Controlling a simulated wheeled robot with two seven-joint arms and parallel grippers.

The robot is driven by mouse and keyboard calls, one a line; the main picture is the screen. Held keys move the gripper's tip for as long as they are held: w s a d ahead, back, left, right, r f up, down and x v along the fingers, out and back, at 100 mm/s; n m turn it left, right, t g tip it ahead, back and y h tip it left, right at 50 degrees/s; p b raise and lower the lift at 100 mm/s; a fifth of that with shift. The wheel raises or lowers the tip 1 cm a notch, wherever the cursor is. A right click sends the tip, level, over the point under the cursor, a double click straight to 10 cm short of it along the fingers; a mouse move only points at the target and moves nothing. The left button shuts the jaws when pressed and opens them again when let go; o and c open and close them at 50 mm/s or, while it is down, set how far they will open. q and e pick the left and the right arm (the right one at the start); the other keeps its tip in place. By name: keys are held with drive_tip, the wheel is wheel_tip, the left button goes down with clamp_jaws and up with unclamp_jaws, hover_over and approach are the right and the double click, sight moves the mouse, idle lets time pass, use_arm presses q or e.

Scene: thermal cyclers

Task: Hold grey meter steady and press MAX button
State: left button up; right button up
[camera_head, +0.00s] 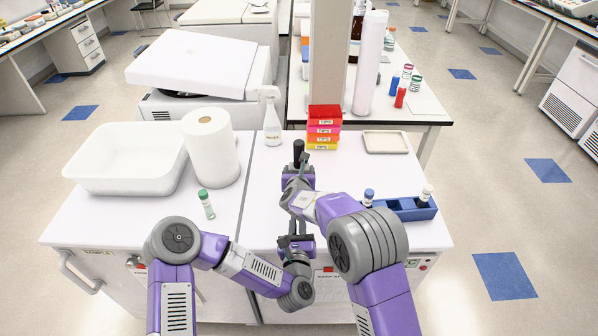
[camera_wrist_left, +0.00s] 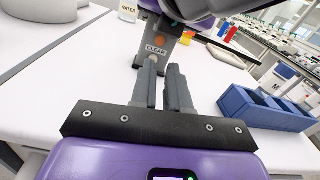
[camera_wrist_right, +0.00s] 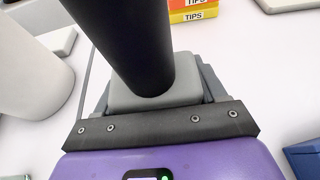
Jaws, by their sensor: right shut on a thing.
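The grey meter (camera_wrist_left: 146,60) shows in the left wrist view as a grey body with an orange round button (camera_wrist_left: 160,41) and a label reading CLEAR; I cannot make out a MAX label. In the right wrist view its grey block (camera_wrist_right: 150,97) carries a thick black cylinder (camera_wrist_right: 130,40), whose top also shows in the head view (camera_head: 298,150). My right gripper (camera_head: 298,168) is shut on the meter's grey body. My left gripper (camera_wrist_left: 161,72) has its fingers nearly together, empty, with its tips just in front of the meter's lower face; contact is unclear.
A blue rack (camera_head: 411,211) with vials stands right of the meter. Stacked tip boxes (camera_head: 324,128), a spray bottle (camera_head: 272,125) and a shallow tray (camera_head: 386,142) stand behind. A paper roll (camera_head: 210,150), white tub (camera_head: 125,185) and green-capped vial (camera_head: 207,205) are at left.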

use_arm(q)
clamp_jaws()
idle(1.4)
drive_tip(key=shift+w+a+f+m+g+h, duration=0.1)
drive_tip(key=shift+w+f+m+g+h, duration=0.15)
drive_tip(key=shift+f+g+h, duration=0.25)
drive_tip(key=shift+w+a+f+m+g+h, duration=0.1)
drive_tip(key=shift+w+f+m+g+h, duration=0.05)
drive_tip(key=shift+w+f+g+h, duration=0.3)
drive_tip(key=shift+f+g+h, duration=0.3)
drive_tip(key=shift+g+h, duration=0.15)
drive_tip(key=shift+f+m+g+h, duration=0.15)
drive_tip(key=shift+m+g+h, duration=0.6)
drive_tip(key=shift+h, duration=0.25)
drive_tip(key=shift+s+r+m+g+h, duration=0.2)
drive_tip(key=shift+m+g+h, duration=0.15)
drive_tip(key=shift+h, duration=0.2)
drive_tip(key=shift+s+r+m+g+h, duration=0.2)
drive_tip(key=shift+g+h, duration=0.2)
drive_tip(key=shift+h, duration=0.15)
drive_tip(key=shift+s+a+r+m+g+h, duration=0.15)
drive_tip(key=shift+s+r+m+g+h, duration=0.4)
drive_tip(key=shift+h, duration=0.2)
drive_tip(key=shift+s+a+r+m+g+h, duration=0.15)
drive_tip(key=shift+s+r+m+g+h, duration=0.25)
drive_tip(key=shift+r+h, duration=0.3)
drive_tip(key=shift+f, duration=0.1)
